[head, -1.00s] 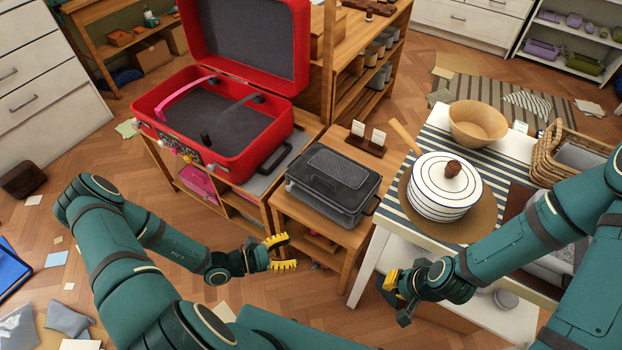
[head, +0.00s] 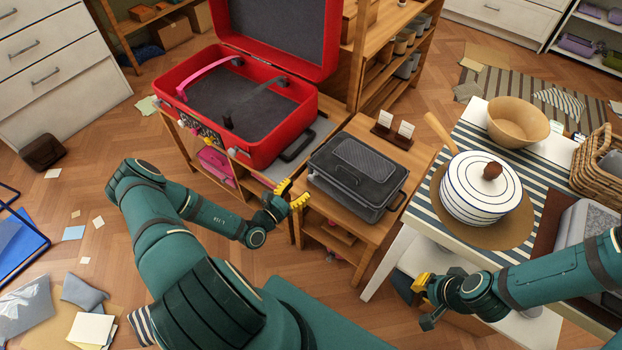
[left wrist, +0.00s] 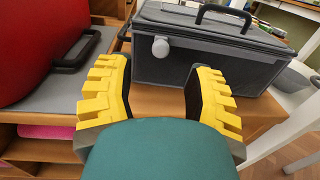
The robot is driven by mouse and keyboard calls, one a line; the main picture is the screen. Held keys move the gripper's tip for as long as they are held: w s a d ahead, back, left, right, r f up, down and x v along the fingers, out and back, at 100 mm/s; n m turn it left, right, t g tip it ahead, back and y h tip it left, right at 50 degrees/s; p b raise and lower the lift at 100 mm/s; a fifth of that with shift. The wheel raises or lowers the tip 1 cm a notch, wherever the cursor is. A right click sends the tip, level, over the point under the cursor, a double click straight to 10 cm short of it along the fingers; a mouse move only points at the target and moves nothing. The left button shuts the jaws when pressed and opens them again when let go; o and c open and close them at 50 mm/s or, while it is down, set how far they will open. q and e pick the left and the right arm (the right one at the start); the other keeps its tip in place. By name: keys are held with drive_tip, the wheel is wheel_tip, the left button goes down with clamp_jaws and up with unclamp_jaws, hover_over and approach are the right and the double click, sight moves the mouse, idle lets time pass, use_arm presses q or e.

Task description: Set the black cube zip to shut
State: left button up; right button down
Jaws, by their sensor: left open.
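The black cube (head: 352,172) is a dark, box-shaped case with a mesh panel on top. It stands on a small wooden stand (head: 372,226), and its lid lies down over the body. In the left wrist view the cube (left wrist: 205,72) shows a dark handle and a pale round knob (left wrist: 160,47) near its upper left front corner. I cannot tell how far the zip is drawn. My left gripper (head: 291,195) is open and empty, just left of the cube's near left corner and apart from it. My right gripper (head: 424,298) is beside the white table; its jaws are unclear.
An open red suitcase (head: 268,150) with pink and dark straps stands left of the cube on a wooden bench. A white table (head: 467,137) at right holds a striped pot (head: 481,200), a wooden bowl (head: 518,122) and a basket (head: 597,165). Two card holders stand behind the cube.

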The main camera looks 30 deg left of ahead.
sight(311, 180)
use_arm(q)
drive_tip(key=w, duration=0.4)
drive_tip(key=w+d+b, duration=0.1)
drive_tip(key=w, duration=0.1)
drive_tip(key=shift+w, duration=0.2)
clamp_jaws()
